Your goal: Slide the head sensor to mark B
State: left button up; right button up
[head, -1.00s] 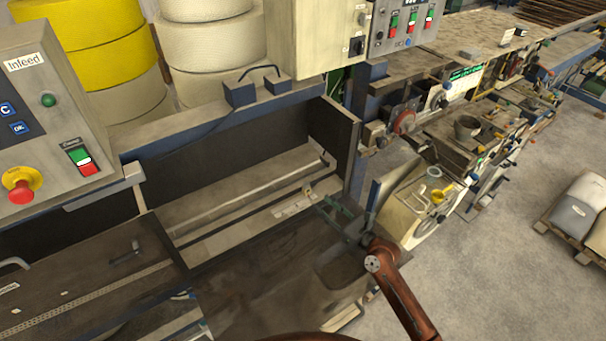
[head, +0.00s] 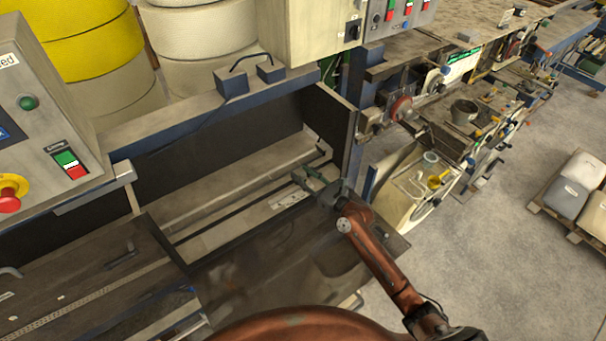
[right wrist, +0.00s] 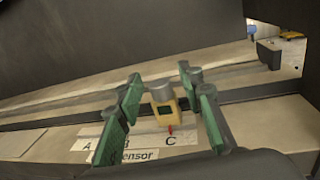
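The head sensor (right wrist: 163,108), a small yellow-orange block with a dark face and grey top, stands at the rail in the right wrist view. Its red pointer (right wrist: 170,129) is at mark C on the white label plate (right wrist: 140,146). Mark A is left on the plate; mark B is partly covered by a finger. My right gripper (right wrist: 160,82) is open, with its green fingers on either side of the sensor and gaps visible. In the head view the right gripper (head: 308,179) hides the sensor above the plate (head: 290,200). My left gripper is out of view.
A dark rail (right wrist: 60,122) runs behind the plate. A dark panel (head: 333,130) closes the bay's right end. The Infeed control box (head: 45,130) stands at the left. A dark flat cover (head: 250,285) lies in front of the bay.

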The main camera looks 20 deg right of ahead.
jog(key=shift+c, duration=0.5)
grip_shut()
